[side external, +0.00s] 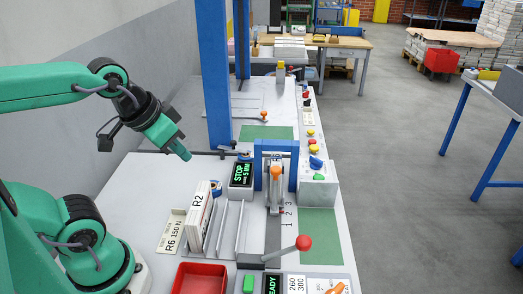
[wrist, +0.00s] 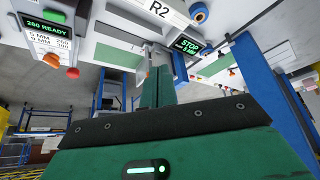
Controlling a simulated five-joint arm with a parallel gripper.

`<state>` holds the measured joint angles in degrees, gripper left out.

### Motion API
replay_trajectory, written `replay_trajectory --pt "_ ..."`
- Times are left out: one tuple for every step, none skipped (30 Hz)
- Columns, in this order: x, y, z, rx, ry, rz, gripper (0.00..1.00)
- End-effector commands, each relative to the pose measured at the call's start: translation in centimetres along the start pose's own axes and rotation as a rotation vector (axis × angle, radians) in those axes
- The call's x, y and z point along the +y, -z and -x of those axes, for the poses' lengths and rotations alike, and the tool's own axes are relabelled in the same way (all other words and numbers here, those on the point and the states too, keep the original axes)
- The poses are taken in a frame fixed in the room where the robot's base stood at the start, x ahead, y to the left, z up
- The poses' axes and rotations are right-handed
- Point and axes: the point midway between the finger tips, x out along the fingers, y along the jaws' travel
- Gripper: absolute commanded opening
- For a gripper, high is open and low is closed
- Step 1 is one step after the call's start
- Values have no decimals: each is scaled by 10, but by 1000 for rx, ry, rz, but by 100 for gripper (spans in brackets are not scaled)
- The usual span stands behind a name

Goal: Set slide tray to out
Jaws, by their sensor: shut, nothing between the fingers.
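My green gripper (side external: 184,154) is in the air above the back left of the grey bench (side external: 140,190), pointing down and right. Its fingers are shut and empty; they also show in the wrist view (wrist: 157,88). No part is labelled as the slide tray, so I cannot tell which one it is. A red tray (side external: 202,278) sits at the bench's front. A red-ball lever (side external: 303,243) stands right of it on a dark block. An orange-knobbed lever (side external: 276,173) stands in a blue frame beside marks 1, 2, 3.
A STOP display (side external: 241,174) stands left of the blue frame (side external: 259,166); it also shows in the wrist view (wrist: 187,45). A blue post (side external: 215,75) rises behind. White R2 plates (side external: 198,214) stand upright beside metal dividers. A green mat (side external: 318,232) lies at right.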

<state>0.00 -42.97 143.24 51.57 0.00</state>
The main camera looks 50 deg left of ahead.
Motion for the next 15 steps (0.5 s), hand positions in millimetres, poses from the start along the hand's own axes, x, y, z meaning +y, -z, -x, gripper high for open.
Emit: replay_trajectory --pt "0 0 0 0 0 0 0" --pt "0 0 0 0 0 0 0" --pt "0 0 0 0 0 0 0" --pt "0 0 0 0 0 0 0" --pt "0 0 0 0 0 0 0" --pt "0 0 0 0 0 0 0" --pt "0 0 0 0 0 0 0" --pt "0 0 0 0 0 0 4" --pt "0 0 0 0 0 0 12" --pt "0 0 0 0 0 0 18" --pt "0 1 0 -1 0 0 24" --pt "0 2 0 -3 -1 0 31" --pt "0 2 0 -5 -1 0 37" --pt "1 4 0 -7 -1 0 43" --pt "1 6 0 -13 -2 0 46"
